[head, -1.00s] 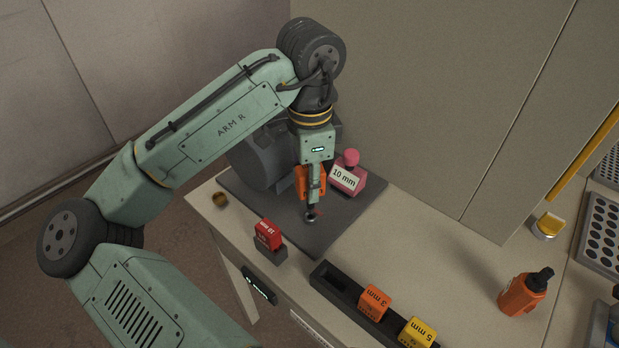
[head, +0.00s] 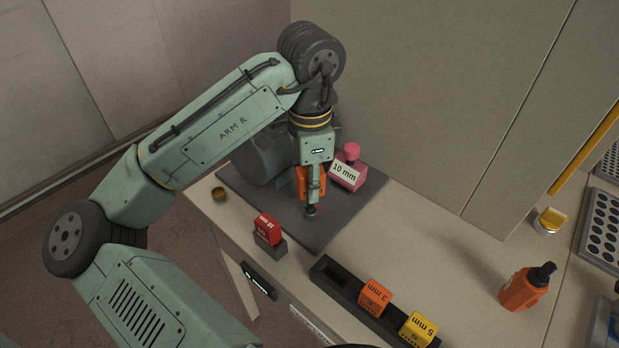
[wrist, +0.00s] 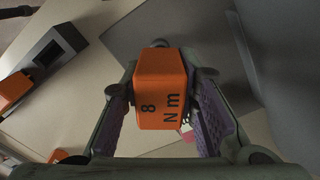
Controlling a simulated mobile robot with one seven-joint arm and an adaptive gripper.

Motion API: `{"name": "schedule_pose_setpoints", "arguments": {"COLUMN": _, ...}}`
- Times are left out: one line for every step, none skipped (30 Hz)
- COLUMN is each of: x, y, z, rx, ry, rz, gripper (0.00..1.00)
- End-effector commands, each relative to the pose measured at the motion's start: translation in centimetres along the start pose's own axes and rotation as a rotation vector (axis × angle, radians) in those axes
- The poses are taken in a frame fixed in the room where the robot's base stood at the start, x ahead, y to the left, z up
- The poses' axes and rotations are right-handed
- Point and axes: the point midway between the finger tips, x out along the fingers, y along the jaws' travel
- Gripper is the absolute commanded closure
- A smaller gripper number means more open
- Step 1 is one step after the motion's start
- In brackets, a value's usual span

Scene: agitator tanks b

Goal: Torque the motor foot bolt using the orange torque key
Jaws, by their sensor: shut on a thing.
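My gripper (head: 314,188) is shut on the orange torque key (head: 302,181), pointing down over the dark base plate (head: 338,226). In the wrist view the key's block (wrist: 161,92) sits between the fingers and reads "8 Nm". The key's dark lower tip (head: 311,210) is at or just above the plate, in front of the grey motor (head: 258,158). I cannot tell whether it touches the foot bolt, which is hidden under the tip and gripper.
A pink "10 mm" block (head: 346,174) stands close right of my gripper. A red key (head: 268,228) sits in a dark holder at front left. A dark rack (head: 348,290) holds orange "3 mm" and yellow "5 mm" blocks. An orange bottle (head: 525,289) stands right.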

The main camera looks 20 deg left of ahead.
Motion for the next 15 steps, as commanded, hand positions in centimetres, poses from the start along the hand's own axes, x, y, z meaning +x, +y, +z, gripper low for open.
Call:
{"name": "schedule_pose_setpoints", "arguments": {"x": 0.23, "y": 0.0, "z": 0.01, "rx": 0.0, "ry": 0.0, "rz": 0.0, "gripper": 1.0}}
{"name": "schedule_pose_setpoints", "arguments": {"x": 0.32, "y": 0.0, "z": 0.01, "rx": 0.0, "ry": 0.0, "rz": 0.0, "gripper": 1.0}}
{"name": "schedule_pose_setpoints", "arguments": {"x": 0.44, "y": 0.0, "z": 0.01, "rx": 0.0, "ry": 0.0, "rz": 0.0, "gripper": 1.0}}
{"name": "schedule_pose_setpoints", "arguments": {"x": 0.53, "y": -0.01, "z": 0.01, "rx": 0.0, "ry": 0.0, "rz": -0.001, "gripper": 1.0}}
{"name": "schedule_pose_setpoints", "arguments": {"x": 0.61, "y": -0.01, "z": 0.01, "rx": 0.0, "ry": 0.0, "rz": -0.001, "gripper": 1.0}}
{"name": "schedule_pose_setpoints", "arguments": {"x": 0.55, "y": -0.02, "z": 0.01, "rx": 0.0, "ry": 0.0, "rz": -0.001, "gripper": 1.0}}
{"name": "schedule_pose_setpoints", "arguments": {"x": 0.52, "y": -0.02, "z": 0.01, "rx": 0.0, "ry": 0.0, "rz": -0.001, "gripper": 1.0}}
{"name": "schedule_pose_setpoints", "arguments": {"x": 0.51, "y": -0.02, "z": 0.01, "rx": 0.0, "ry": 0.0, "rz": -0.001, "gripper": 1.0}}
{"name": "schedule_pose_setpoints", "arguments": {"x": 0.51, "y": -0.02, "z": 0.01, "rx": 0.0, "ry": 0.0, "rz": -0.001, "gripper": 1.0}}
{"name": "schedule_pose_setpoints", "arguments": {"x": 0.51, "y": -0.02, "z": 0.01, "rx": 0.0, "ry": 0.0, "rz": -0.001, "gripper": 1.0}}
{"name": "schedule_pose_setpoints", "arguments": {"x": 0.51, "y": -0.02, "z": 0.01, "rx": 0.0, "ry": 0.0, "rz": -0.001, "gripper": 1.0}}
{"name": "schedule_pose_setpoints", "arguments": {"x": 0.51, "y": -0.01, "z": 0.01, "rx": 0.0, "ry": 0.0, "rz": -0.001, "gripper": 1.0}}
{"name": "schedule_pose_setpoints", "arguments": {"x": 0.51, "y": -0.01, "z": 0.01, "rx": 0.0, "ry": 0.0, "rz": -0.001, "gripper": 1.0}}
{"name": "schedule_pose_setpoints", "arguments": {"x": 0.51, "y": -0.01, "z": 0.01, "rx": 0.0, "ry": 0.0, "rz": -0.001, "gripper": 1.0}}
{"name": "schedule_pose_setpoints", "arguments": {"x": 0.51, "y": -0.01, "z": 0.01, "rx": 0.0, "ry": 0.0, "rz": -0.001, "gripper": 1.0}}
